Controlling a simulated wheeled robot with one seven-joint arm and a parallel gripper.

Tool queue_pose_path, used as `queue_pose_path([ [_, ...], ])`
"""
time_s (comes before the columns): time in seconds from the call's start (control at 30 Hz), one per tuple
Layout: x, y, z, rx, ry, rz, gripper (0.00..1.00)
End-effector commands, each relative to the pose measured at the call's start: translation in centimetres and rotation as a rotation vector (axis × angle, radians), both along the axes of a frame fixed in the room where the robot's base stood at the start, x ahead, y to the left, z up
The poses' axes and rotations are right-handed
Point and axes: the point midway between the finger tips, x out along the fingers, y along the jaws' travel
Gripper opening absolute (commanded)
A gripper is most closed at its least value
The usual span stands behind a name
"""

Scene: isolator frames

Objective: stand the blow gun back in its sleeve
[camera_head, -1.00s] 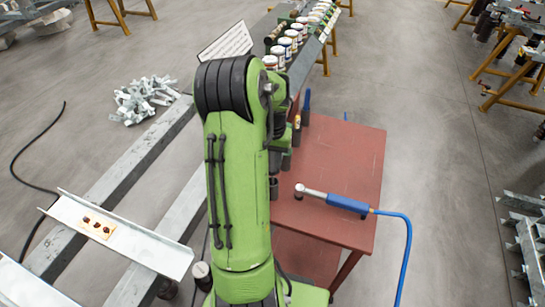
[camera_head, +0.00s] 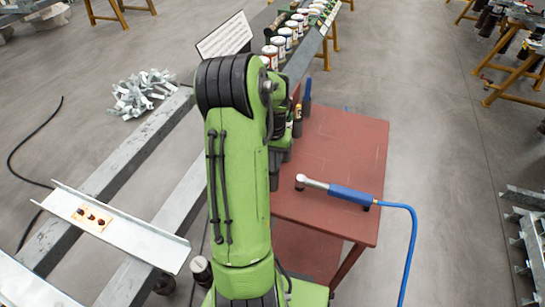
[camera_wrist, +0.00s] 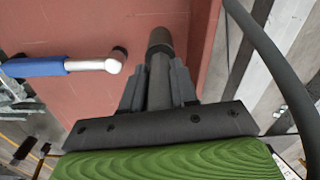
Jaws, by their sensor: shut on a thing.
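My gripper (camera_wrist: 158,85) has both fingers closed around a slim dark grey rod-like thing (camera_wrist: 160,75) in the wrist view. Beyond the fingertips is a wider, darker cylinder (camera_wrist: 160,38) over the red table; I cannot tell whether the rod touches or enters it. I cannot tell which thing is the blow gun.
The red table (camera_head: 345,150) is mostly bare. Several cans (camera_head: 284,38) line a grey beam behind, beside a white sign (camera_head: 224,36). Grey beams (camera_head: 120,165) lie to the left.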

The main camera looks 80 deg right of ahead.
Motion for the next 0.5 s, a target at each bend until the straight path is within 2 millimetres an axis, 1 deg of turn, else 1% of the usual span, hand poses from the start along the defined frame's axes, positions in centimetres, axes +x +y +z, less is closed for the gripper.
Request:
queue_pose_path([
  [0.03,0.00,0.00,-0.44,0.000,0.000,0.000,0.00],
  [0.1,0.00,0.00,-0.60,0.000,0.000,0.000,0.00],
  [0.4,0.00,-0.01,-0.48,-0.001,0.000,0.000,0.00],
  [0.43,0.00,-0.01,-0.48,-0.001,0.000,0.000,0.31],
  [0.5,0.00,-0.01,-0.48,-0.001,0.000,0.000,0.42],
])
